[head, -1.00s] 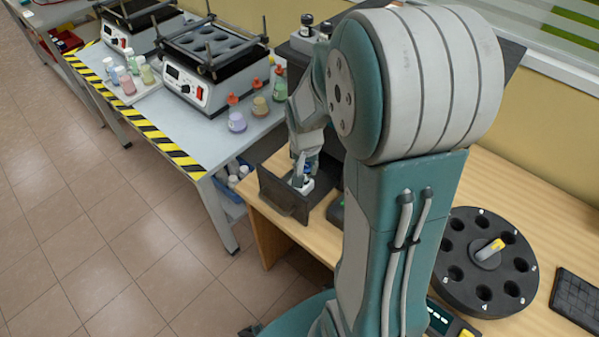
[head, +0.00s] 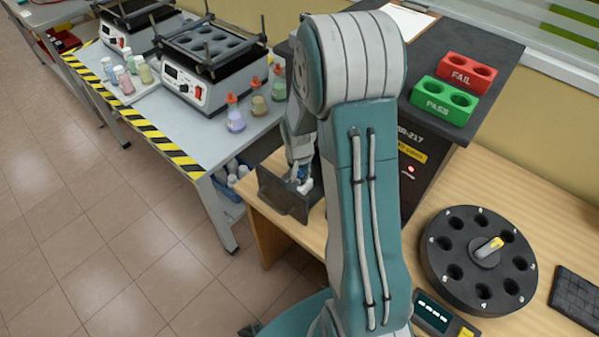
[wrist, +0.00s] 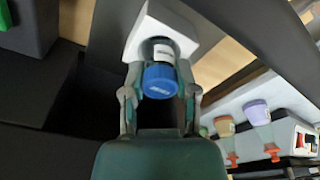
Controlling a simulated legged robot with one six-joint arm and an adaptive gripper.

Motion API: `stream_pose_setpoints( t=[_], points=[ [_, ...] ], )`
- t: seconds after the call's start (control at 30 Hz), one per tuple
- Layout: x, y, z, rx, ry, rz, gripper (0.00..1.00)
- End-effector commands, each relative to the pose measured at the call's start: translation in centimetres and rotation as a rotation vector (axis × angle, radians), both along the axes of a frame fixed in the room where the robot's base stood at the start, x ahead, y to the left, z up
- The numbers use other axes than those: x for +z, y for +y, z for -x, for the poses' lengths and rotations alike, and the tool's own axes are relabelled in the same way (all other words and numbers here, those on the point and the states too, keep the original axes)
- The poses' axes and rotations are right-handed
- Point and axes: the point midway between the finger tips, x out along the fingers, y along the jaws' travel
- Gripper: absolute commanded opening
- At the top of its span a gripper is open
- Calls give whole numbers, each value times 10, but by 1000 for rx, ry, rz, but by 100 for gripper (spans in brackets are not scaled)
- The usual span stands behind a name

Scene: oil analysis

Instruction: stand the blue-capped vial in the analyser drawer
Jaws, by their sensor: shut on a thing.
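The blue-capped vial (wrist: 160,80) is between my gripper's fingers (wrist: 160,98), which are shut on it near the cap. Its dark body with a white label points into or over a white block (wrist: 148,28); I cannot tell whether its base is seated. In the head view the analyser drawer (head: 283,200) is pulled out, dark and open at the top. My gripper (head: 299,174) reaches down into it from above, at the white block (head: 305,187). The vial is mostly hidden by the fingers there.
The black analyser (head: 425,160) stands right of my arm, with a red FAIL rack (head: 467,72) and a green PASS rack (head: 443,100) on top. A round black carousel (head: 478,260) is at the right. Shakers and several bottles stand on the left bench (head: 190,125).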

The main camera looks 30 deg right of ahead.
Motion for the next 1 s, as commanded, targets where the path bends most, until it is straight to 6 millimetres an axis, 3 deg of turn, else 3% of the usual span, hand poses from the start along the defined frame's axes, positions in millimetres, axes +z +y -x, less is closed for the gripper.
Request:
stream_pose_setpoints(
  t=[0.1, 0.13, 0.2, 0.67, 1.0],
  points=[
    [-2, 0, 0, 0, 1, -1, 0],
    [-2, 0, 0, 0, 0, 0, 48],
    [-2, 0, 0, 0, 0, 0, 73],
    [4, 0, 0, 0, -1, 0, 73],
    [66, 4, 5, 0, -7, 1, 73]
  ],
)
